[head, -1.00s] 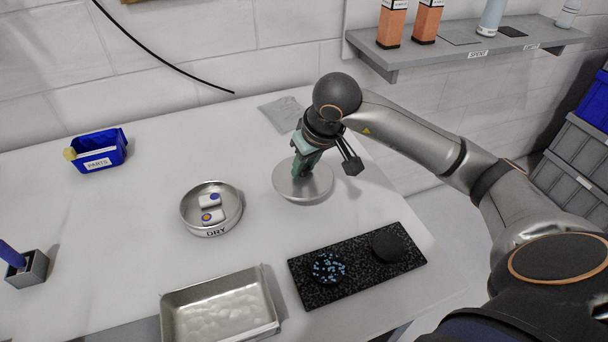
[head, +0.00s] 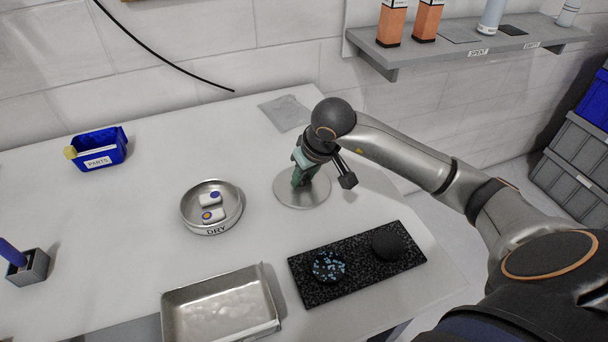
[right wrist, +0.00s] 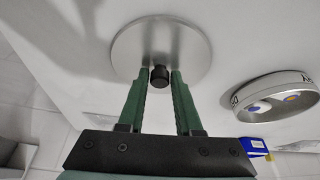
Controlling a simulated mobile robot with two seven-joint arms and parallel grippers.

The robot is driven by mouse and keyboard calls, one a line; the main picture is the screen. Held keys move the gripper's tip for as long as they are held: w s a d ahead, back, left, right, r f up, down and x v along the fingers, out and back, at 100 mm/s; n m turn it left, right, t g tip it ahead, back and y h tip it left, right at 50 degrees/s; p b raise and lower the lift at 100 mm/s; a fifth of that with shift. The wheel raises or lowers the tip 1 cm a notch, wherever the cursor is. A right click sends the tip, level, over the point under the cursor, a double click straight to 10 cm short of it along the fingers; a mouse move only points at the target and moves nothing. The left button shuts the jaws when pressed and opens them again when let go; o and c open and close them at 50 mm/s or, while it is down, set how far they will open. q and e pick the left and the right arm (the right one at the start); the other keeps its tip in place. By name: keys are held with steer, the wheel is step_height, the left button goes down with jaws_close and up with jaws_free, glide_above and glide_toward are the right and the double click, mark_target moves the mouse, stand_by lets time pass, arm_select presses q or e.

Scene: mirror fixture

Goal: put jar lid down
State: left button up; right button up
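The jar lid (head: 316,197) is a round, flat silver disc that lies flat on the white table in the head view. In the right wrist view the lid (right wrist: 190,45) has a short black knob (right wrist: 159,77) at its middle. My right gripper (right wrist: 160,72) has its two green fingers on either side of the knob, with narrow gaps showing, so it looks open around it. In the head view the right gripper (head: 299,183) stands over the lid and hides its knob. My left gripper is not in view.
A round dish marked DRY (head: 211,229) stands left of the lid. A black speckled mat (head: 358,270) with two round pieces lies in front, beside a metal tray (head: 272,325). A grey flat sheet (head: 285,112) lies behind. A blue parts bin (head: 112,148) is far left.

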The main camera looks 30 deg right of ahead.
steer(key=o, duration=0.3)
steer(key=shift+r, duration=0.45)
steer(key=v, duration=1.1)
steer(key=shift+s+r+p, duration=0.2)
steer(key=shift+r+p, duration=0.05)
steer(key=shift+p, duration=0.05)
